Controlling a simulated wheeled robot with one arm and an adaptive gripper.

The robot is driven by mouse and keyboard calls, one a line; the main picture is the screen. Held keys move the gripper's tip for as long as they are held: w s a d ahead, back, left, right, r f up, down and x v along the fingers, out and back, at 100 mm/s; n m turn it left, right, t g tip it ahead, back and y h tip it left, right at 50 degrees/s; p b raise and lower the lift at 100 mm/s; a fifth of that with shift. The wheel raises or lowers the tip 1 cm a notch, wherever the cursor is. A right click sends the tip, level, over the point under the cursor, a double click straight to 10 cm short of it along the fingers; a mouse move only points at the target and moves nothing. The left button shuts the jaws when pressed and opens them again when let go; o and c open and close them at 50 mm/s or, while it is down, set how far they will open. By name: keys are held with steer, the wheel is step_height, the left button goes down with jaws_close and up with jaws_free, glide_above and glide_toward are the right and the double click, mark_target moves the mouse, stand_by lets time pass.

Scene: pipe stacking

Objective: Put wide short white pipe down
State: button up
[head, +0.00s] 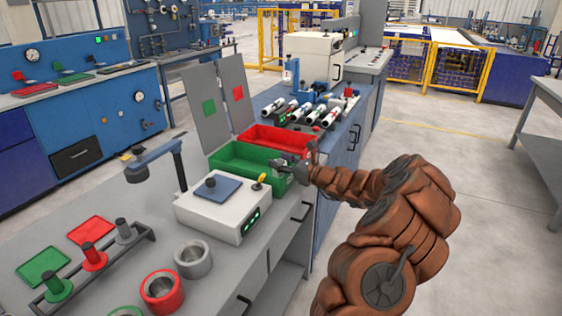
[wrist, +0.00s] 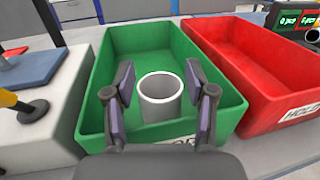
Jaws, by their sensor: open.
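The wide short white pipe (wrist: 160,97) stands upright inside the green bin, near its front end, in the wrist view. My gripper (wrist: 163,82) is open, with one finger on each side of the pipe and a gap to each. In the head view my gripper (head: 283,165) is at the front right of the green bin (head: 228,153). The pipe cannot be made out there. The green bin's wall also shows in the wrist view (wrist: 92,85).
A red bin (head: 262,133) stands right beside the green one. A white device with a blue plate (head: 222,205) is on the near side. Several white pipes (head: 301,112) lie on a rack behind the bins. Grey panels (head: 207,100) rise at the left.

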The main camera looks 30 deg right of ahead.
steer(key=shift+a+r, duration=0.1)
steer(key=v, duration=1.2)
steer(key=shift+r, duration=0.4)
